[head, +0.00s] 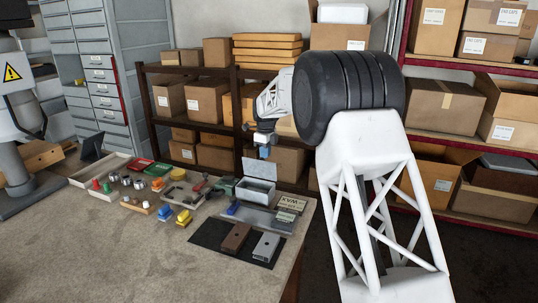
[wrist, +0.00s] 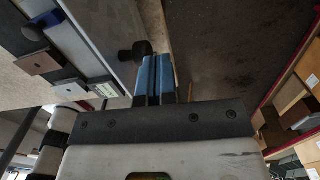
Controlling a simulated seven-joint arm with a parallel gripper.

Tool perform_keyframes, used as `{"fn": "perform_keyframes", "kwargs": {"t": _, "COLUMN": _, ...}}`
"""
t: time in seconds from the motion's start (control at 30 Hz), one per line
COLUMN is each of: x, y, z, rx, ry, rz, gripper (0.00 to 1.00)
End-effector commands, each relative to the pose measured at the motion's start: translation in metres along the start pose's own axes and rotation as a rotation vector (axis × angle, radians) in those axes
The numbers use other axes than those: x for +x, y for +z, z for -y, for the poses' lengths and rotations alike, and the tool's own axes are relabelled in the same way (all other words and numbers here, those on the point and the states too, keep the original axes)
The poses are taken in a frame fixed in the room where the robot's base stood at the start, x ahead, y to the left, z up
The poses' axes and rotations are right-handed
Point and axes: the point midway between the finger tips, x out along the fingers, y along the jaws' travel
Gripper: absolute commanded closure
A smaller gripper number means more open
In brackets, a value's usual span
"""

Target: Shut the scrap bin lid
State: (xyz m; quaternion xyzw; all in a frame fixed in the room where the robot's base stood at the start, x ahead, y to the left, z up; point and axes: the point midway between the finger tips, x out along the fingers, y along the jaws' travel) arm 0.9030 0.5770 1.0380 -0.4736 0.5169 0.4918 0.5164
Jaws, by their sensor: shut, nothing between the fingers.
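The scrap bin looks to be the small grey metal box (head: 256,190) at the right end of the bench. Its lid (head: 258,169) stands raised at the back edge, so the bin is open. My gripper (head: 264,152) is above and behind the raised lid in the head view, seemingly apart from it. In the wrist view my gripper's blue fingers (wrist: 153,72) are closed together with nothing between them. A dark knob-like part (wrist: 132,52) shows beside the fingertips; I cannot tell what it belongs to.
A black mat (head: 225,254) with brown and grey blocks lies in front of the bin. Trays, coloured parts and clamps crowd the bench (head: 110,250) to the left. Shelves of cardboard boxes (head: 205,100) stand behind. The front left of the bench is clear.

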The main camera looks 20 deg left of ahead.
Motion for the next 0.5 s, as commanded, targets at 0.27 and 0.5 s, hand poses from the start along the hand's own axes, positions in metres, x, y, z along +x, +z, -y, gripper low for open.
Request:
{"fn": "perform_keyframes", "kwargs": {"t": 0.27, "x": -0.004, "y": -0.001, "z": -0.015, "rx": -0.003, "ry": -0.126, "rz": 0.009, "gripper": 1.0}}
{"fn": "perform_keyframes", "kwargs": {"t": 0.5, "x": -0.005, "y": -0.002, "z": -0.026, "rx": -0.006, "ry": -0.221, "rz": 0.015, "gripper": 1.0}}
